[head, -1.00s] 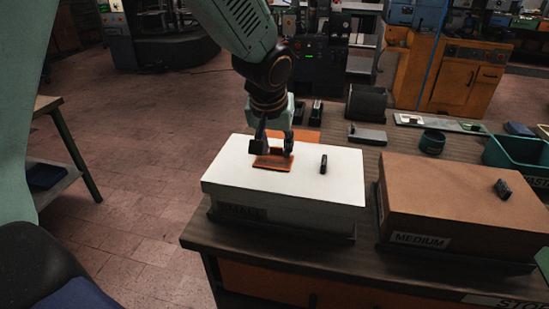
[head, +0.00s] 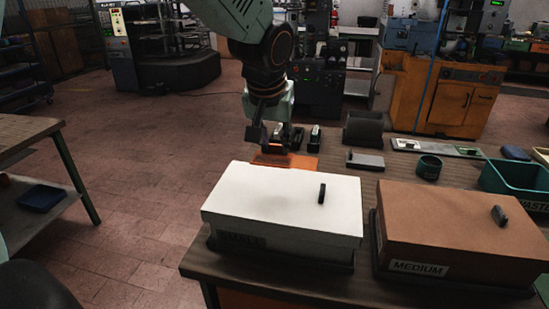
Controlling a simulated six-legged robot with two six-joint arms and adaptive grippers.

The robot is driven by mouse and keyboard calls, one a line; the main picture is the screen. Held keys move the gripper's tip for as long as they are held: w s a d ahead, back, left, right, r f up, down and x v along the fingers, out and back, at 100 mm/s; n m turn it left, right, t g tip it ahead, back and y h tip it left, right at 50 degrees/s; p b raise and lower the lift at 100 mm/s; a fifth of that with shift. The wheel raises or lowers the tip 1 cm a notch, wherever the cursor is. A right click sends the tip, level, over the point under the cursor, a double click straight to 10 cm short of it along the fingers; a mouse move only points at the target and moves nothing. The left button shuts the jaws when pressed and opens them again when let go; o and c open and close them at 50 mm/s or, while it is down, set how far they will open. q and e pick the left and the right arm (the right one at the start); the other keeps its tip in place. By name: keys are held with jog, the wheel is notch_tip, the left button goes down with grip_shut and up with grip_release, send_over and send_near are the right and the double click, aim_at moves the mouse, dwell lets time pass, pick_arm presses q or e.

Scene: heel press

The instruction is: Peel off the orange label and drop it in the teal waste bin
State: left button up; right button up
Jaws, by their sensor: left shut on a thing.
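My left gripper (head: 266,142) is shut on the orange label (head: 270,159) and holds it just behind the far edge of the white box (head: 285,200). The label overlaps a flat orange patch (head: 304,164) on the bench behind it, so its outline is hard to separate. The top of the white box is bare apart from a small dark handle (head: 322,193). The teal waste bin (head: 498,184) stands at the right edge, partly cut off by the frame. My right gripper is not in view.
A brown box (head: 450,215) marked MEDIUM stands right of the white box.

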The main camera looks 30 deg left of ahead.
aim_at(275, 154)
pick_arm(q)
notch_tip(275, 154, up, 2)
jog(key=shift+w+r+p, duration=0.1)
jog(key=shift+r+p, duration=0.1)
jog(key=shift+p, duration=0.1)
jog(key=shift+r+p, duration=1.3)
jog(key=shift+w, duration=0.1)
jog(key=shift+f, duration=0.1)
